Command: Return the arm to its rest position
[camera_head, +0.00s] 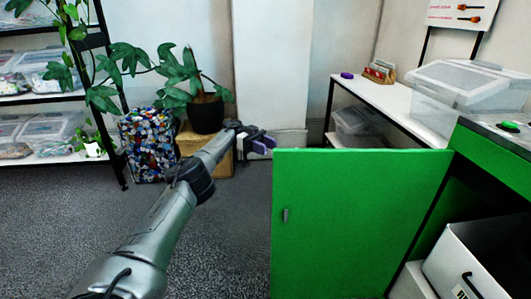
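My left arm comes in from the lower left, stretched forward. Its gripper (264,145) is near the middle of the view, beside the upper left corner of the open green door (360,215). Its two purple-tipped fingers look apart, with nothing seen between them. I cannot tell whether the fingers touch the door's edge. My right gripper is not in view.
A green cabinet (490,150) stands at the right, with a grey bin (478,262) inside. Behind are a white table (400,104), a potted plant (205,115) on a wooden box and a shelf rack (45,160). Grey floor (235,235) is clear between arm and door.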

